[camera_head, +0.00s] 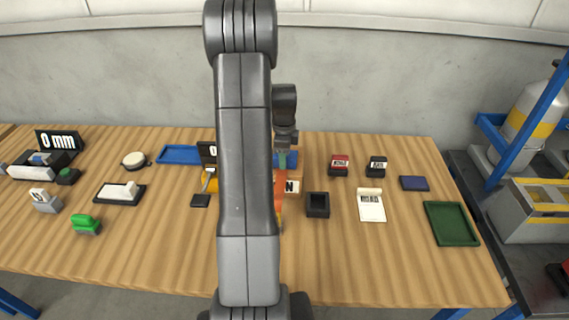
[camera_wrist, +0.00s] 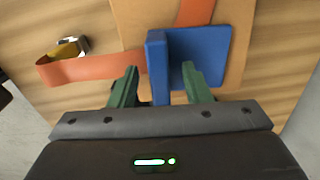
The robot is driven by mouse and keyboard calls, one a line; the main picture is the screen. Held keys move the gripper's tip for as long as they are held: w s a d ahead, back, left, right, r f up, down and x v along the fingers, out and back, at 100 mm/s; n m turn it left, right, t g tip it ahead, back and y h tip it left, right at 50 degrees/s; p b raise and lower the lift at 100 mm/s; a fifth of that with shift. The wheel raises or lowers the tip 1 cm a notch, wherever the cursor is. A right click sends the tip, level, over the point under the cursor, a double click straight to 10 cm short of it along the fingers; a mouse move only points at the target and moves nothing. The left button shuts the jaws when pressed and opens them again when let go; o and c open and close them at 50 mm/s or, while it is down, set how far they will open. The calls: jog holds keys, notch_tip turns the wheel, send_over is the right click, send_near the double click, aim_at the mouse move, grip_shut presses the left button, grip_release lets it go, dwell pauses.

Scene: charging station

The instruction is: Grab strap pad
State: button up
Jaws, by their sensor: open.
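In the wrist view, the blue strap pad (camera_wrist: 157,62) has an upright blue plate joined to a flat blue plate on its right. An orange strap (camera_wrist: 92,70) runs beside it to the left and shows again above it. My gripper (camera_wrist: 160,80) is open, with one green finger on each side of the upright blue plate. I cannot tell whether either finger touches it. In the head view, my gripper (camera_head: 283,160) is partly hidden by my arm, and a bit of blue (camera_head: 292,159) shows beside it. The orange strap (camera_head: 278,195) hangs below.
A brown board (camera_wrist: 237,20) lies behind the pad, with a yellow and metal piece (camera_wrist: 70,47) at the strap's left end. A black open box (camera_head: 317,204), a white card (camera_head: 371,208) and a green tray (camera_head: 451,223) stand to the right. The table's front right is clear.

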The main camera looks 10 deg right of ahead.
jog(key=shift+r, duration=0.1)
grip_shut()
jog(key=shift+r, duration=0.15)
